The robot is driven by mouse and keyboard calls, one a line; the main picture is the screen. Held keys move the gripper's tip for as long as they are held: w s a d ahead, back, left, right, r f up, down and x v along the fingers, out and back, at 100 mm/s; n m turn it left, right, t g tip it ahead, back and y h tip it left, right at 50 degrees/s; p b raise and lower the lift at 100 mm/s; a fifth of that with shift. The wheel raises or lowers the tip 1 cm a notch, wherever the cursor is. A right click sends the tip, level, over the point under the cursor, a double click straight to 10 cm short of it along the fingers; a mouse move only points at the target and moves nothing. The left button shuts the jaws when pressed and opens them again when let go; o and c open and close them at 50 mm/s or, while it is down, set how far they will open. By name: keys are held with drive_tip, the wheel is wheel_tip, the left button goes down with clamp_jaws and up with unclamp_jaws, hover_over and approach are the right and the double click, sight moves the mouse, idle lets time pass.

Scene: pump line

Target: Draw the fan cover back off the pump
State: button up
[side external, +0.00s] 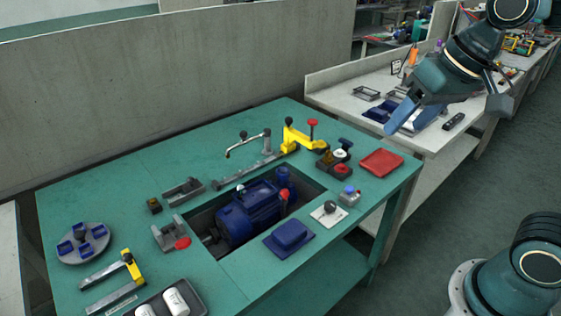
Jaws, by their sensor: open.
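The blue pump (247,212) lies in a rectangular opening in the green bench top. A grey shaft-like part shows at its near left end, and a small upright blue cylinder (284,177) stands at its far right end. I cannot clearly tell the fan cover apart from the rest of the blue body at this size. My gripper (450,112) is at the upper right, high and well away from the pump. Its jaws are apart with nothing between them.
A red-handled part (284,196) stands beside the pump. A yellow clamp (300,138) and grey lever (248,143) rise behind the opening. A blue block (287,235) lies in front, a red tray (382,162) at right. The bench's back left is clear.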

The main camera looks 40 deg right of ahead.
drive_tip(key=w+a+m+g, duration=0.1)
drive_tip(key=w+a+m, duration=0.25)
drive_tip(key=w, duration=0.75)
drive_tip(key=m+g+y, duration=0.2)
drive_tip(key=m+g, duration=0.2)
drive_tip(key=m, duration=0.8)
hover_over(228, 208)
drive_tip(key=d, duration=0.2)
drive_tip(key=d+x, duration=0.1)
drive_tip(key=x, duration=0.7)
drive_tip(key=d+x, duration=0.2)
drive_tip(key=x, duration=0.7)
drive_tip(key=d+f+x, duration=0.1)
drive_tip(key=d+x, duration=0.1)
drive_tip(key=x, duration=0.7)
drive_tip(key=shift+w+d+f, duration=0.2)
drive_tip(key=shift+f, duration=0.2)
drive_tip(key=shift+x, duration=2.3)
drive_tip(key=shift+x, duration=1)
drive_tip(key=shift+w+d, duration=0.1)
